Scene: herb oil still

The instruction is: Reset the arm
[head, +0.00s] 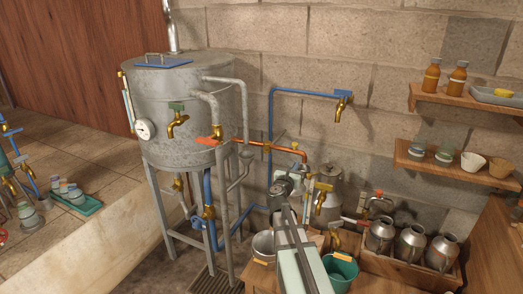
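In the head view, a pale, long shape (298,262) with dark bars along it rises from the bottom edge, right of centre; it looks like part of my arm. Its far end reaches a grey rounded metal part (283,188) among the pipes, where my gripper's fingers cannot be made out. I cannot tell whether they are open or shut, or hold anything. The grey metal still tank (175,90) stands on legs to the left, with a blue-handled lid (163,62), a round gauge (144,130) and a brass tap (177,122).
Copper and blue pipes (300,92) with taps crowd the space around the arm. A teal bucket (341,270) is close on its right; a wooden crate (398,270) holds metal cans (411,243). Wall shelves (455,165) carry bottles and pots.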

